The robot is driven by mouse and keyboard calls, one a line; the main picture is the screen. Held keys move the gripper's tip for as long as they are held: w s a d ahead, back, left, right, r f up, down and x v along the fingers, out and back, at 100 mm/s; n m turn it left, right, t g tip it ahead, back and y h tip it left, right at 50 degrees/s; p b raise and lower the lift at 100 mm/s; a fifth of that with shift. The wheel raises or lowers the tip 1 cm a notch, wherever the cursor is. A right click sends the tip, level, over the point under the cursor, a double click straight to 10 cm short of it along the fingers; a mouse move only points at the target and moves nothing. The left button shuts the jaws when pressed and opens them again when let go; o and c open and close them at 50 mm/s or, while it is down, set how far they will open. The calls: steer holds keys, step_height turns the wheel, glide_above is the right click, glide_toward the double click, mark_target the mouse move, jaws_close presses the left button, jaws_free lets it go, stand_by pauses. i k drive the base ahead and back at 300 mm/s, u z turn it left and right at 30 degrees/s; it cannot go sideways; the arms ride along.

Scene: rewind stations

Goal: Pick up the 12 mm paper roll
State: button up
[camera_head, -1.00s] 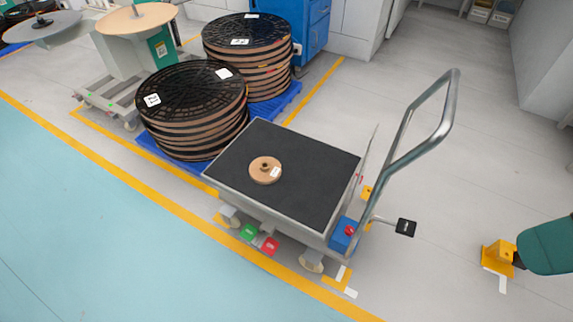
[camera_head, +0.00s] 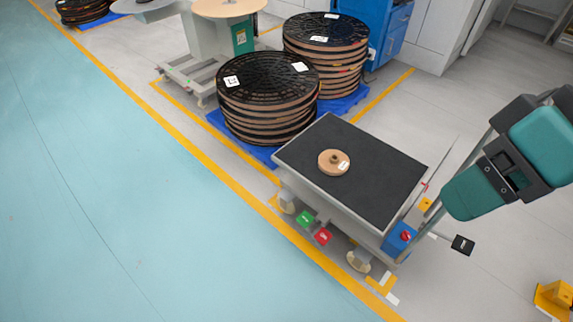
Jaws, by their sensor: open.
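The paper roll (camera_head: 331,168) is a small tan disc with a dark hub at its centre and a white label on its right side. It lies flat on the dark top of a lift cart (camera_head: 385,180), left of the top's middle, with clear space around it. No width can be read on its label. My teal and black arm comes in at the right, in front of the cart's handle. My gripper's fingers do not show.
Stacks of large black-and-tan reels (camera_head: 268,100) stand on blue pallets just behind and left of the cart. The cart's handle rises at its right end, partly hidden by my arm. The teal floor (camera_head: 110,190) at left is clear.

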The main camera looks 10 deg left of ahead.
mark_target(332, 162)
steer(key=u, duration=0.25)
steer(key=k, duration=0.6)
steer(key=u, duration=0.65)
steer(key=i, duration=0.65)
steer(key=u, duration=0.65)
steer(key=i, duration=1.65)
steer(key=z, duration=1.15)
steer(key=i, duration=0.55)
steer(key=z, duration=0.4)
